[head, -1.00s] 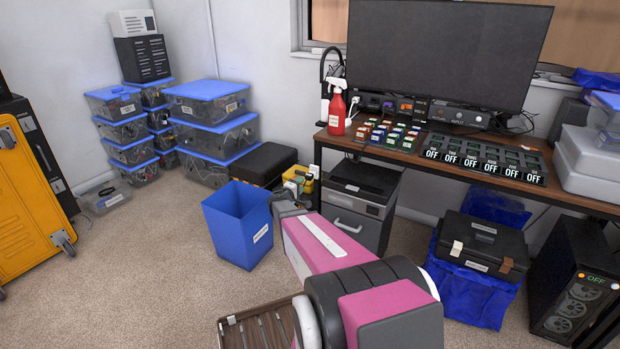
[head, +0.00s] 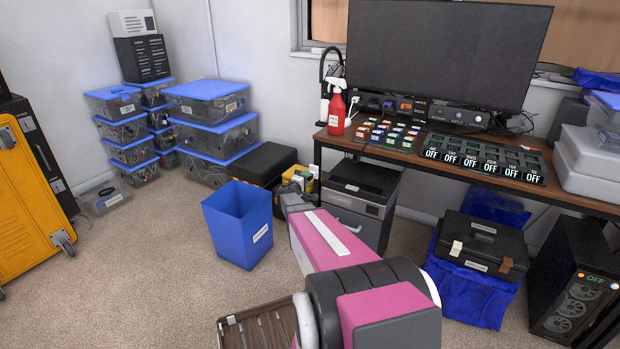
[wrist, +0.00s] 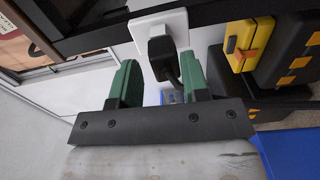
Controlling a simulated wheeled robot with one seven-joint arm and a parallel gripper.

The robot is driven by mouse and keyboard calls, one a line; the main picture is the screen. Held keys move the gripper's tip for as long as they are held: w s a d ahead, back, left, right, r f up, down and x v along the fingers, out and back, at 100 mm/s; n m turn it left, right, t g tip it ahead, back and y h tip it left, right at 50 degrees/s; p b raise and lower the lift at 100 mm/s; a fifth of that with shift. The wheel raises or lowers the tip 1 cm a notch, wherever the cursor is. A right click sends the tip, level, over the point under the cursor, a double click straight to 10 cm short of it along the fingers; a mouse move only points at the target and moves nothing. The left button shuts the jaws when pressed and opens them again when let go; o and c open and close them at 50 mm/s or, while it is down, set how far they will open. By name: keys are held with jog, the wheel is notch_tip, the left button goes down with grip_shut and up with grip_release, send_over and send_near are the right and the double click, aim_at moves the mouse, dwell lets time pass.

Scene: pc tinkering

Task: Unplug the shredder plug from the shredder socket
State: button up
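The shredder plug (wrist: 162,60) is black and sits in the white shredder socket (wrist: 158,27) in the wrist view, with its dark cable running down from it. My gripper (wrist: 160,85) has two green fingers, spread apart and empty. The plug lies just ahead of the fingertips, roughly between their lines, and I cannot tell any contact. In the head view the white socket (head: 315,170) shows small at the desk's left end, and my gripper is largely hidden behind my arm. The shredder (head: 358,200) stands under the desk with its grey front showing.
A blue bin (head: 238,225) stands left of my arm. A yellow case (head: 298,178) and a black case (head: 264,163) lie near the wall behind it. The desk edge (head: 345,143) is close above my gripper. Carpet is open at the left.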

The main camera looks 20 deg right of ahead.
grip_shut()
jog(key=shift+s+a, duration=0.45)
jog(key=shift+a, duration=0.15)
jog(key=shift+v, duration=1.8)
jog(key=s+a+r, duration=0.3)
jog(key=a, duration=0.1)
jog(key=shift+s+a, duration=0.35)
jog(key=shift+r, duration=0.1)
